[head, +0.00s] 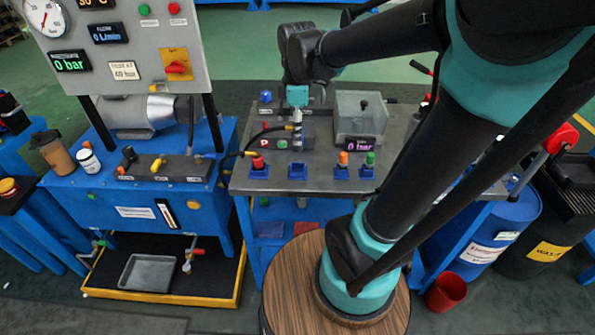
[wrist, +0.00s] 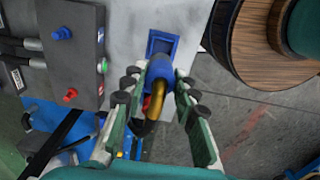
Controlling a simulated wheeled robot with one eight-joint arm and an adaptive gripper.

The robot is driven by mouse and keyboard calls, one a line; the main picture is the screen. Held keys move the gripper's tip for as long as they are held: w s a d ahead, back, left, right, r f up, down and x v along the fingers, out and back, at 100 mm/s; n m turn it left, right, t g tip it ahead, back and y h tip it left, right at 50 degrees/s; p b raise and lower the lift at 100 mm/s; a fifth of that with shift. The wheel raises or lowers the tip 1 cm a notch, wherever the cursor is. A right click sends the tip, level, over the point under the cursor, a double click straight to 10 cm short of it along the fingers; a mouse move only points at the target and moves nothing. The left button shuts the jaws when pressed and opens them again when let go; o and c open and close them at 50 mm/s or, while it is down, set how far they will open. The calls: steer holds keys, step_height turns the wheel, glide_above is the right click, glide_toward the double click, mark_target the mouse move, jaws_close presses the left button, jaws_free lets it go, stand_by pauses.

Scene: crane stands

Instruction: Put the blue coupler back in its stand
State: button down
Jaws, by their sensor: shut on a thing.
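My gripper (head: 297,139) points down over the bench and is shut on the blue coupler (wrist: 161,68), which has a brass elbow at its back end. In the wrist view the coupler sits between the two green fingers, with its blue nose toward the blue stand (wrist: 161,44). The stand's dark opening shows just beyond the nose. In the head view the blue stand (head: 298,172) is empty on the bench, below the gripper and apart from it. The coupler's body is mostly hidden by the fingers there.
Red (head: 258,163), orange (head: 343,158) and green (head: 370,159) couplers stand in blue holders along the bench front. A black hose (head: 238,156) curves left from the gripper. A clear box (head: 360,112) stands behind, and a grey panel box (wrist: 76,50) shows left in the wrist view.

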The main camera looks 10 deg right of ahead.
mark_target(298, 149)
steer(key=shift+s+f, duration=0.2)
steer(key=shift+f, duration=2.75)
steer(key=shift+f, duration=1.4)
steer(key=c, duration=1.1)
jaws_free()
steer(key=shift+r, duration=2.45)
